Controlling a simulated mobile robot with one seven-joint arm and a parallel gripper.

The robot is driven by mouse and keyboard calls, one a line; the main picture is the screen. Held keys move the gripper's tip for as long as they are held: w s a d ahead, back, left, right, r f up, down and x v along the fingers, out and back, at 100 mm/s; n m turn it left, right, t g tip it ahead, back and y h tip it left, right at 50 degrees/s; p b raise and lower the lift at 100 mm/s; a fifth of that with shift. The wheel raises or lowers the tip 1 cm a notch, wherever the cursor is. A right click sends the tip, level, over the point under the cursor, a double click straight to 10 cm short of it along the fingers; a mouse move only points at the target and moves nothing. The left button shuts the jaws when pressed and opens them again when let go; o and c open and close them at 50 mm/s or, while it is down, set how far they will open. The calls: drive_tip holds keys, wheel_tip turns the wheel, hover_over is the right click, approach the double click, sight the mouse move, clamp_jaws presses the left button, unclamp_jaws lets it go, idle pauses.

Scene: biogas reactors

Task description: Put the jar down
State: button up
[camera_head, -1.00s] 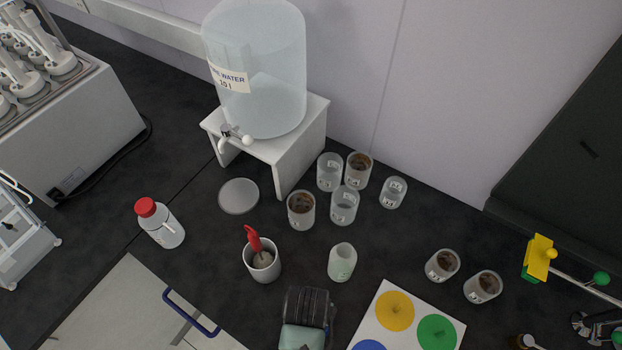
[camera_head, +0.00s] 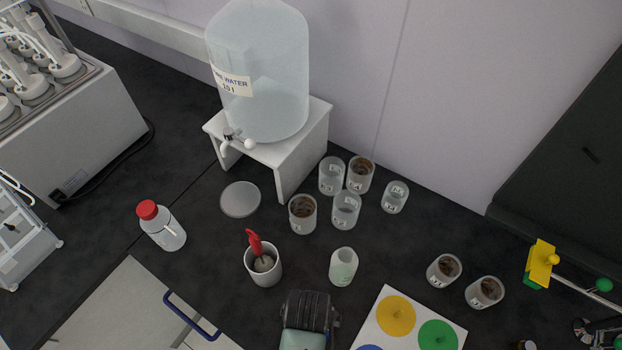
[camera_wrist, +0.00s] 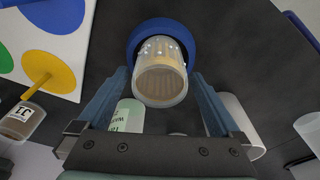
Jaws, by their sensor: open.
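The jar (camera_wrist: 160,84), clear with yellowish-brown contents, shows in the wrist view with its mouth facing the camera. Its far end is framed by a blue round ring or dish (camera_wrist: 134,42); I cannot tell whether it stands in it or on it. My gripper (camera_wrist: 160,88) is open, one finger on each side of the jar, with visible gaps. In the head view only my dark wrist shows at the bottom middle; the fingers and this jar are hidden there.
A pale green jar (camera_head: 343,267) stands close by and shows in the wrist view (camera_wrist: 127,117). A grey cup (camera_head: 263,266) with a red-handled tool, a board with coloured discs (camera_head: 412,308) and several jars stand around. The red-capped bottle (camera_head: 163,227) is left.

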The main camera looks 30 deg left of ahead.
wheel_tip(320, 180, up, 12)
drive_tip(key=s, duration=0.2)
drive_tip(key=w+a+r+m+t+y, duration=0.15)
drive_tip(key=w+r+t, duration=0.55)
drive_tip(key=w+r, duration=0.85)
drive_tip(key=w+d+r+t, duration=0.1)
drive_tip(key=w+r+t, duration=0.2)
drive_tip(key=r, duration=0.5)
drive_tip(key=w+d+r+t, duration=0.2)
drive_tip(key=w+r+t, duration=0.15)
drive_tip(key=r, duration=0.35)
drive_tip(key=s+d+r+m+t, duration=0.1)
drive_tip(key=s+d+r+t, duration=0.1)
drive_tip(key=r, duration=0.9)
drive_tip(key=s+d+r+t+h, duration=0.1)
drive_tip(key=s+d+r+t, duration=0.2)
drive_tip(key=r+t, duration=0.3)
drive_tip(key=s+d+r+m+t+h, duration=0.1)
drive_tip(key=s+d+r+t, duration=0.2)
drive_tip(key=r, duration=1.3)
drive_tip(key=shift+s+r+m+t, duration=0.15)
drive_tip(key=shift+s+m+t, duration=0.2)
drive_tip(key=shift+s+t, duration=0.35)
drive_tip(key=shift+d, duration=0.1)
